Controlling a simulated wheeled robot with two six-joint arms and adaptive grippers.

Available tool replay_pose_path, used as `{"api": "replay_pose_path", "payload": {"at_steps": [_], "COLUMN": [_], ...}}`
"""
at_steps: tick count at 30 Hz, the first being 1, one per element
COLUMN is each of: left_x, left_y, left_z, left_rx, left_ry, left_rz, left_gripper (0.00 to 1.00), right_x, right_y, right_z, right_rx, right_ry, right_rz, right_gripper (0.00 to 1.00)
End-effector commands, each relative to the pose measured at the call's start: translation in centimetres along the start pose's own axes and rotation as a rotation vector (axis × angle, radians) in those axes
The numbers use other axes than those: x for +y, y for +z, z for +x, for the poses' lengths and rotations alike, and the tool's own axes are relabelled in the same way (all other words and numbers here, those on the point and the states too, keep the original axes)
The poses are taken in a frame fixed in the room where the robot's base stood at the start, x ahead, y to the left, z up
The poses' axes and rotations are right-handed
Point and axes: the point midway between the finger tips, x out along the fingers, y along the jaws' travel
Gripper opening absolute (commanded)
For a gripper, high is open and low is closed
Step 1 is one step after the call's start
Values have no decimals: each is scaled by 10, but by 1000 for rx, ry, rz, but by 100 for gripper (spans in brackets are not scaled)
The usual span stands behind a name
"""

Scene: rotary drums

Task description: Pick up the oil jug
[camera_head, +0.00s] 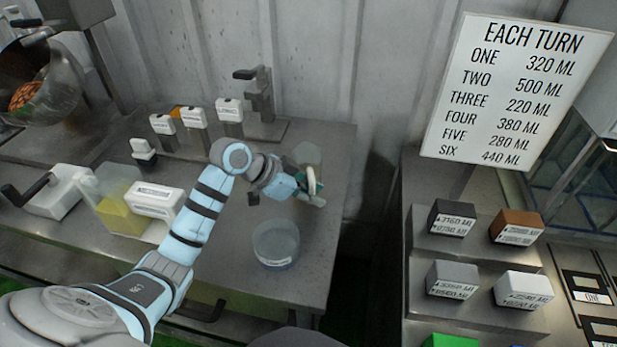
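No object in view is clearly marked as the oil jug. A clear round container (276,245) with a small white label stands near the right front of the left metal table. A pale translucent shape (307,154) shows just behind my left gripper (314,192); I cannot tell what it is. My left gripper is above the table's right edge, beyond the round container and apart from it. Its fingers are small and overlap something greenish, so its opening is unclear. A clear square tank (118,212) with yellow liquid stands at the left. My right gripper is not in view.
White labelled blocks (229,110) and a dark lever stand (262,98) line the table's back. A hand crank (45,195) is at the left. A sign (515,90) and several coloured labelled boxes (452,218) occupy the right counter. A dark gap separates the tables.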

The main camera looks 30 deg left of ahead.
Motion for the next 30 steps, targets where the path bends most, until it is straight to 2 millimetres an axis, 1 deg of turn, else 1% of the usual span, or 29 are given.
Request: {"api": "replay_pose_path", "payload": {"at_steps": [1,4,5,21,26,30], "left_x": [0,0,0,0,0,0], "left_y": [0,0,0,-2,-9,-20], "left_z": [0,0,0,-2,-9,-19], "left_rx": [0,0,0,2,4,4], "left_ry": [0,0,0,0,0,0], "left_rz": [0,0,0,0,1,2], "left_gripper": [17,1,0,0,0,0], "right_x": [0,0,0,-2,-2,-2], "right_y": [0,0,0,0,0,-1], "right_z": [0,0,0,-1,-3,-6], "right_rx": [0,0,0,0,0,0], "right_ry": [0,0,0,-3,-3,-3], "right_rz": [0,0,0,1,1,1], "right_gripper": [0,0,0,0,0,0]}}
